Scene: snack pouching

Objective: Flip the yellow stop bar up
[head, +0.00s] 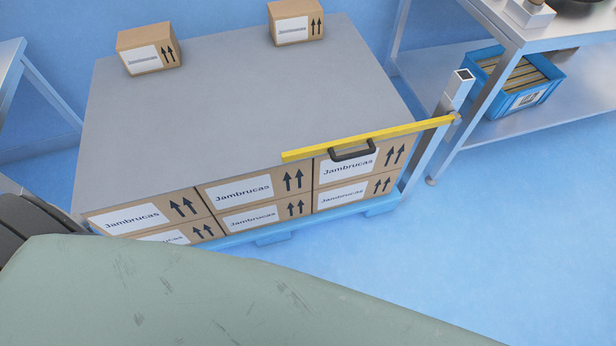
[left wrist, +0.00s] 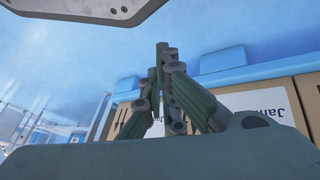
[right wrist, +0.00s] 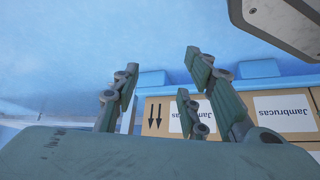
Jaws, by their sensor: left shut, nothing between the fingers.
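The yellow stop bar (head: 400,131) is down in the head view, lying nearly level across the front right of the stack of boxes. A dark handle (head: 352,152) hangs on its lower side. Its right end meets a grey metal post (head: 443,125). In the left wrist view my left gripper (left wrist: 163,62) is shut with its fingers together and nothing between them. In the right wrist view my right gripper (right wrist: 158,72) is open and empty. Neither gripper shows in the head view, and the bar shows in neither wrist view.
Several Jambrucas cartons (head: 240,192) stand on a blue pallet (head: 275,232) under a grey top sheet (head: 240,100). Two small cartons (head: 148,52) sit on the sheet's far side. A metal shelf with a blue crate (head: 530,98) stands at the right. The floor at front right is clear.

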